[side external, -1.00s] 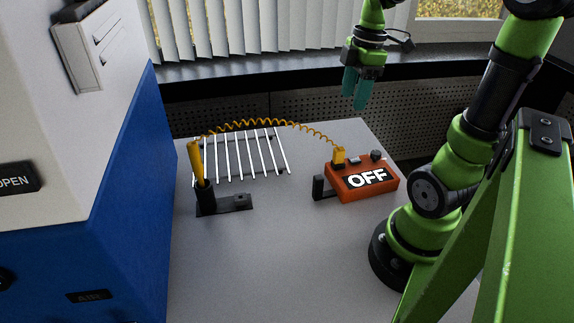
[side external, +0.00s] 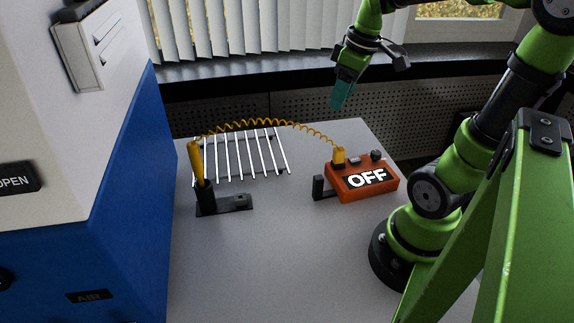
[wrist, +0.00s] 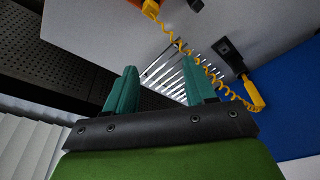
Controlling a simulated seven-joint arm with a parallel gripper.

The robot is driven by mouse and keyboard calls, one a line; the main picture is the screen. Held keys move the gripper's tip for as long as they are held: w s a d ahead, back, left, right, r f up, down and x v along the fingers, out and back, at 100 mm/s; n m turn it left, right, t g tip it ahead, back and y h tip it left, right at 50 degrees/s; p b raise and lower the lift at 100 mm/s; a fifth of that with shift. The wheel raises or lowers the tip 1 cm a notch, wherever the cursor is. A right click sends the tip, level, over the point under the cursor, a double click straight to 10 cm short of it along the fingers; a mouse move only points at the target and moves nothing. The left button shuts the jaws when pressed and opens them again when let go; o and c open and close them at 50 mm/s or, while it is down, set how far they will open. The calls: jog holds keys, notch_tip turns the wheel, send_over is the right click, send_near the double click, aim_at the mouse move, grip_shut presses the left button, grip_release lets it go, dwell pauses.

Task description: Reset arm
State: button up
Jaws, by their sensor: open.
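My gripper (side external: 341,95) with teal fingers is raised above the back of the table, clear of everything on it. In the wrist view my gripper (wrist: 163,92) shows its two fingers spread apart with nothing between them. My green arm rises from its base at the right of the side view.
An orange box (side external: 362,181) reading OFF sits on the grey table (side external: 270,270). A coiled yellow cord (side external: 262,122) runs from it to a yellow-handled tool (side external: 196,162) in a black holder (side external: 224,204). A white rack (side external: 245,156) lies behind. A blue and white machine (side external: 100,210) stands left.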

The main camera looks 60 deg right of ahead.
jog(key=s+a+r+m+t+y, duration=0.1)
jog(key=a+m+t, duration=0.3)
jog(key=a, duration=1.2)
jog(key=shift+a+r+m+t+y, duration=0.3)
jog(key=shift+r+m, duration=0.1)
jog(key=shift+m, duration=0.2)
